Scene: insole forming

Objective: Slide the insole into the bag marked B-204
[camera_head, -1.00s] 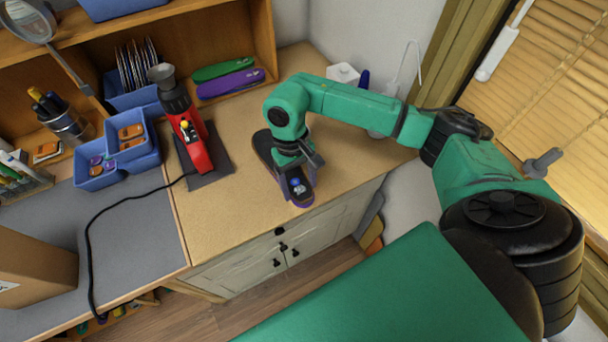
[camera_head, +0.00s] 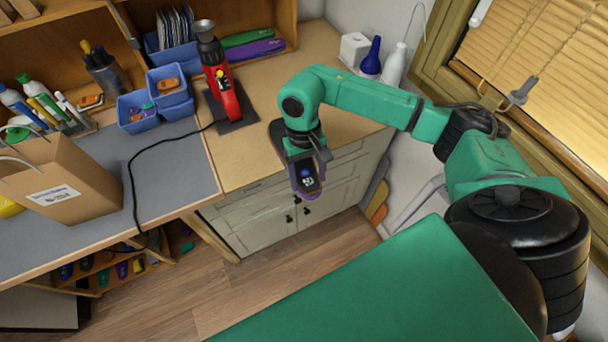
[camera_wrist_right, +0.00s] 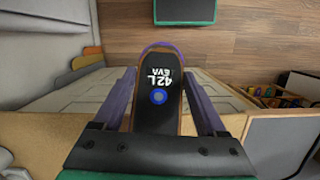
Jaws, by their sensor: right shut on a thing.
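The insole (camera_head: 307,184) is dark with a purple edge, a blue dot and white print. In the right wrist view the insole (camera_wrist_right: 160,95) reads "42L EVA". My right gripper (camera_head: 304,160) is shut on it and holds it in the air near the bench's front edge, in front of the cabinet doors. In the right wrist view its fingers (camera_wrist_right: 160,108) lie on either side of the insole. A brown paper bag (camera_head: 85,178) with handles and a white label stands on the grey bench at the left. The label is too small to read. My left gripper is not in view.
Blue bins (camera_head: 137,112) and a red heat tool (camera_head: 225,92) with a black cable (camera_head: 137,177) stand on the bench between the bag and my right gripper. Bottles (camera_head: 393,66) stand at the back right. The floor (camera_head: 240,285) in front is clear.

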